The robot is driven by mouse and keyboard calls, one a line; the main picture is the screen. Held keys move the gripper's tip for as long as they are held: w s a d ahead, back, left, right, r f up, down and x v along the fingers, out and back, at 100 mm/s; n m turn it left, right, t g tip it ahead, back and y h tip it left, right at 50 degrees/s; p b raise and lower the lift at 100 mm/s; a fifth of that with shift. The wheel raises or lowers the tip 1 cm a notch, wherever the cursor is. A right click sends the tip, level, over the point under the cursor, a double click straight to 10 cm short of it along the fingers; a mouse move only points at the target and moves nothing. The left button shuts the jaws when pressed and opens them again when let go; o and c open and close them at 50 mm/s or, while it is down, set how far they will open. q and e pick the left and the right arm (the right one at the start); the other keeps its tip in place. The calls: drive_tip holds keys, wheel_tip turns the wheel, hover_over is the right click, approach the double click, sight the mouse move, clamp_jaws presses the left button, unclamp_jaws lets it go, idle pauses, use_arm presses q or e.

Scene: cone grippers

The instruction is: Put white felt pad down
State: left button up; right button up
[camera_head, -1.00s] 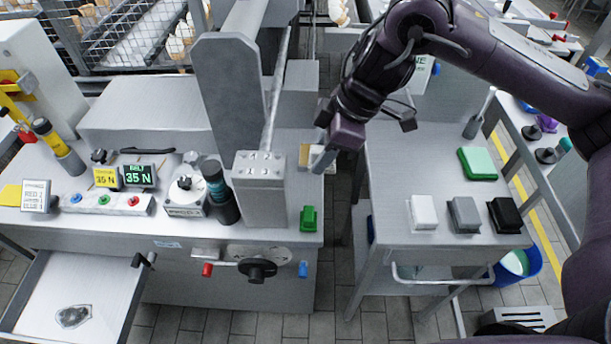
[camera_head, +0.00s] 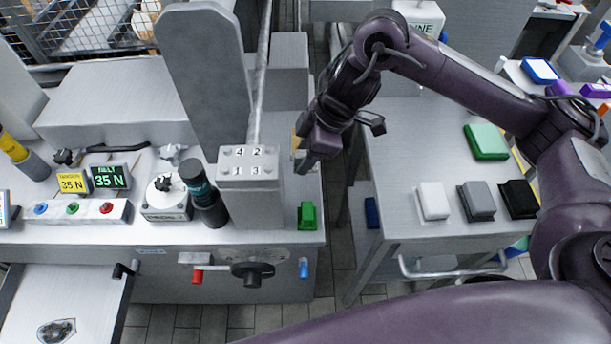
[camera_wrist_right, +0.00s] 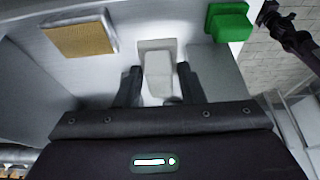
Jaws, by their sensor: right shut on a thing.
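My right gripper (camera_head: 305,165) is over the right end of the grey machine bench, pointing down. In the wrist view its two dark fingers (camera_wrist_right: 159,80) stand either side of a pale, whitish block, which I take as the white felt pad (camera_wrist_right: 158,66), and are shut on it. A pale flat patch lies just beyond the pad; I cannot tell whether the pad touches the bench. In the head view the pad is mostly hidden by the gripper. My left gripper is not in view.
A tan-faced block (camera_wrist_right: 80,38) and a green block (camera_wrist_right: 229,22) flank the pad. A grey post numbered on top (camera_head: 248,165) stands left of the gripper. The right table holds white (camera_head: 432,200), grey (camera_head: 477,201) and black (camera_head: 518,199) blocks and a green pad (camera_head: 486,142). A gap separates bench and table.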

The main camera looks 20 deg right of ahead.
sight(299, 183)
drive_tip(key=shift+f, duration=1.4)
wheel_tip(299, 183, down, 4)
drive_tip(key=shift+r+b, duration=0.2)
drive_tip(key=shift+b, duration=0.15)
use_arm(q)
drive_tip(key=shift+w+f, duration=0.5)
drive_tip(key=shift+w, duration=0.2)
use_arm(e)
drive_tip(key=o, duration=1)
drive_tip(key=shift+f, duration=0.1)
